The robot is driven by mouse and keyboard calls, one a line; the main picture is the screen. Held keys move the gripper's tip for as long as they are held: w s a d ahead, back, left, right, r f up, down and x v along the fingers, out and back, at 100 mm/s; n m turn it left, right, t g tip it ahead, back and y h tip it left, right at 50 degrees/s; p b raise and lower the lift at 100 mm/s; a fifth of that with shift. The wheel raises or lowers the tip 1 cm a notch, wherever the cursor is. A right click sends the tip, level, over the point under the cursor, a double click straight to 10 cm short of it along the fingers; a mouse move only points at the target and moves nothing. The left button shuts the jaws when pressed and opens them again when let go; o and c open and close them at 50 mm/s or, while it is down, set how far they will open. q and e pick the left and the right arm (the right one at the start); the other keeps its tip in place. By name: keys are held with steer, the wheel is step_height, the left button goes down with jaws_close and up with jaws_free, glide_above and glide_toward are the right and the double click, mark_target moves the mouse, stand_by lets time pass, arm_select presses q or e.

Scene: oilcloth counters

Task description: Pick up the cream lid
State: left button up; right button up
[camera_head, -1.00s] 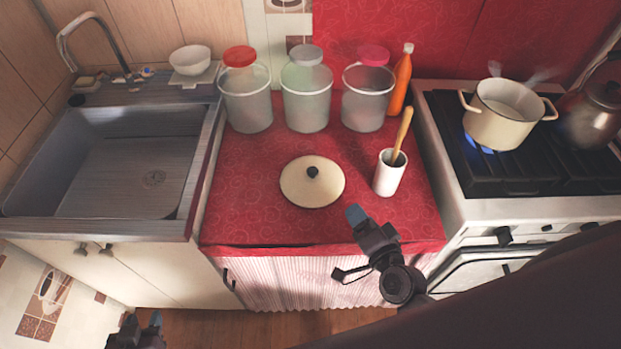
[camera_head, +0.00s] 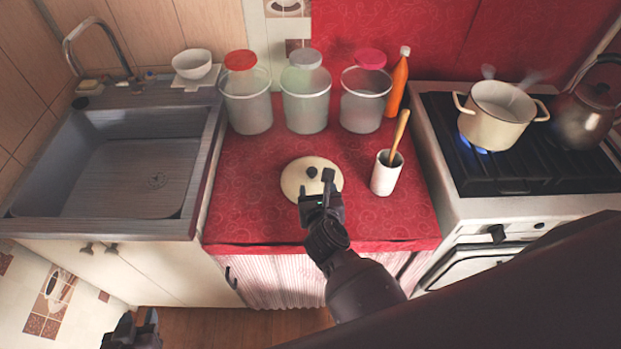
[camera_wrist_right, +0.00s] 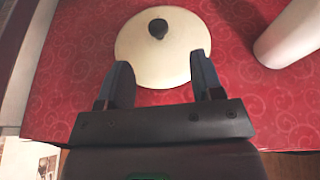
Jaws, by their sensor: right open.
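The cream lid (camera_head: 294,177) is round with a dark knob (camera_head: 312,172) and lies flat on the red oilcloth counter (camera_head: 240,215). My right gripper (camera_head: 320,185) is over the lid's near part and hides some of it. In the right wrist view the lid (camera_wrist_right: 160,65) lies beyond the open fingers (camera_wrist_right: 160,82), with its knob (camera_wrist_right: 158,28) farther out, roughly in line with the gap. Nothing is between the fingers at the knob. My left gripper (camera_head: 132,325) is low at the bottom left, away from the counter; its jaws are too unclear to judge.
A white cup with a wooden utensil (camera_head: 386,175) stands right of the lid. Three jars (camera_head: 306,105) and an orange bottle (camera_head: 398,85) stand behind. The sink (camera_head: 130,175) is left; a cream pot (camera_head: 497,125) sits over a lit burner on the stove at right.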

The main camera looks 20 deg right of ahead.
mark_target(312, 171)
steer(key=shift+w+a+f, duration=0.1)
steer(key=shift+a, duration=0.1)
steer(key=shift+w+f+m, duration=0.15)
steer(key=shift+w+m, duration=0.05)
steer(key=shift+m, duration=0.1)
steer(key=x, duration=0.4)
steer(key=shift+w+f+b, duration=0.1)
steer(key=shift+w+b, duration=0.1)
steer(key=shift+b, duration=0.1)
steer(key=shift+f+b+x, duration=0.2)
steer(key=shift+b+x, duration=0.25)
steer(key=shift+x, duration=2.45)
steer(key=shift+s, duration=0.1)
steer(key=shift+d, duration=0.1)
steer(key=c, duration=1)
